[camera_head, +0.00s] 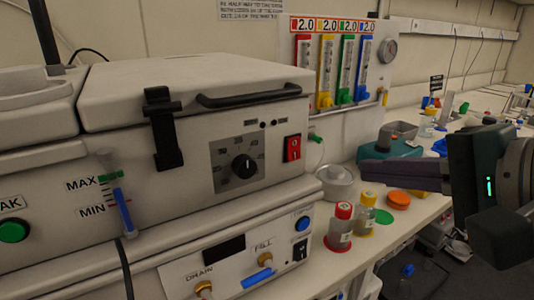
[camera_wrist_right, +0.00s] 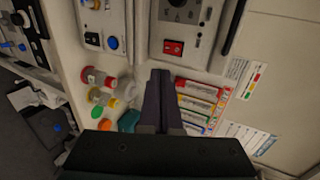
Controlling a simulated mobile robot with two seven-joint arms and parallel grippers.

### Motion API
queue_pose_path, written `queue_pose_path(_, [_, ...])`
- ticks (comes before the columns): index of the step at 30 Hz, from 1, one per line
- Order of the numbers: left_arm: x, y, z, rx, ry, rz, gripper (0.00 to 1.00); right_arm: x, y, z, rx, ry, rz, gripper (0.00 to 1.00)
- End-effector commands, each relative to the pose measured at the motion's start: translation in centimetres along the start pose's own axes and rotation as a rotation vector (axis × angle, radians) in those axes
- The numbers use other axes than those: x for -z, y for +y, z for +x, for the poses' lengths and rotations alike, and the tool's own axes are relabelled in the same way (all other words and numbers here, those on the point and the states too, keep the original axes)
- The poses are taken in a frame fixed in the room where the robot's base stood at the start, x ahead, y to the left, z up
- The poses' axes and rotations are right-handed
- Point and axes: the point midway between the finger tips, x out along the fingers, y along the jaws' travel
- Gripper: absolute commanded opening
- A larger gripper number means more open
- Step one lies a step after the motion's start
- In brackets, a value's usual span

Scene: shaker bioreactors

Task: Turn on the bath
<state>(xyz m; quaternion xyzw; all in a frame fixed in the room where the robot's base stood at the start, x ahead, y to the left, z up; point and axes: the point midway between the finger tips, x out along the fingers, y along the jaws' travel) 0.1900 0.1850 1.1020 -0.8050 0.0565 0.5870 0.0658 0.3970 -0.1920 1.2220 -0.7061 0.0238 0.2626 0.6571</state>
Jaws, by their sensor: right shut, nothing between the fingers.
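The bath (camera_head: 195,110) is a beige box with a closed lid at the left of the head view. Its front carries a black dial (camera_head: 243,167) and a red rocker switch (camera_head: 292,148). The red switch also shows in the wrist view (camera_wrist_right: 173,48), just beyond the fingertips. Which way the rocker is tipped is too small to tell. My right gripper (camera_head: 364,172) is shut and empty, to the right of the bath's front, apart from the switch. Its dark fingers (camera_wrist_right: 160,76) point up toward the bath in the wrist view. My left gripper is not in view.
Below the bath, a unit (camera_head: 225,262) has a black switch and blue button (camera_head: 302,223). Red-capped (camera_head: 341,227) and yellow-capped (camera_head: 364,213) bottles stand on the bench beneath my right gripper, beside a round metal-coloured dish (camera_head: 338,182). Coloured flow meters (camera_head: 335,75) hang behind.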

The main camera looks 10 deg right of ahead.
Motion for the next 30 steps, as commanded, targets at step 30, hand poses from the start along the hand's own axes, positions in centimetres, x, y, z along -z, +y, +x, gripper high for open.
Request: queue_pose_path(30, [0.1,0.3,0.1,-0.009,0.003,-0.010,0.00,-0.1,-1.1,13.3,-0.001,0.000,-0.003,0.00])
